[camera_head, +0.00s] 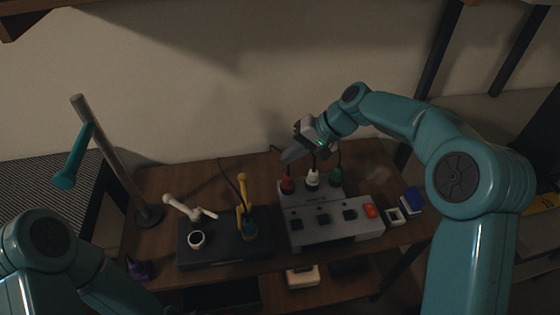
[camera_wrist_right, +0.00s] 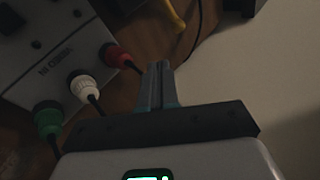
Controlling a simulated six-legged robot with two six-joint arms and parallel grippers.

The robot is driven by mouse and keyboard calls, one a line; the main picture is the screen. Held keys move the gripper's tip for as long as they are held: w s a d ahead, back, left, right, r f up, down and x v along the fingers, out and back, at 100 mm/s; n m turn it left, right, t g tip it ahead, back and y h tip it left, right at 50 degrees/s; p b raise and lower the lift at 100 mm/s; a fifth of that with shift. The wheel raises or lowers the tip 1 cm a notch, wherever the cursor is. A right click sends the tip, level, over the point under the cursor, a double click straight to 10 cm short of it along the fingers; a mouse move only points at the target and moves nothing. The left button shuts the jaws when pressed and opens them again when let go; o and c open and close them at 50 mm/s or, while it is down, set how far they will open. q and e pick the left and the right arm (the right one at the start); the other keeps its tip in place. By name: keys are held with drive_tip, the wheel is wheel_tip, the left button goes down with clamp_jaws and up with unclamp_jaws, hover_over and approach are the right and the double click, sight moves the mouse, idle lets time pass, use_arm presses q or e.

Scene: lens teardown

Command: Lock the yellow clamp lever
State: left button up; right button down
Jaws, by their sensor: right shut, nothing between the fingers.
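The yellow clamp lever (camera_head: 242,190) stands roughly upright at the back right of a dark base block (camera_head: 215,250). Part of a yellow piece, seemingly the same lever, shows at the top of the right wrist view (camera_wrist_right: 173,14). My right gripper (camera_head: 286,157) is above and behind the grey plug box, to the right of the lever and apart from it. Its fingers (camera_wrist_right: 158,68) are together with nothing between them. My left arm comes in at the lower left; its gripper is out of view.
The grey box (camera_head: 310,228) carries red (camera_head: 287,185), white (camera_head: 312,178) and green (camera_head: 335,177) plugs with black cables. A white lever (camera_head: 180,205) and white cup (camera_head: 196,239) sit on the dark block. A grey post (camera_head: 115,165) stands left. A blue box (camera_head: 412,200) lies right.

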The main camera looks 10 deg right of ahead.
drive_tip(key=shift+v, duration=1.1)
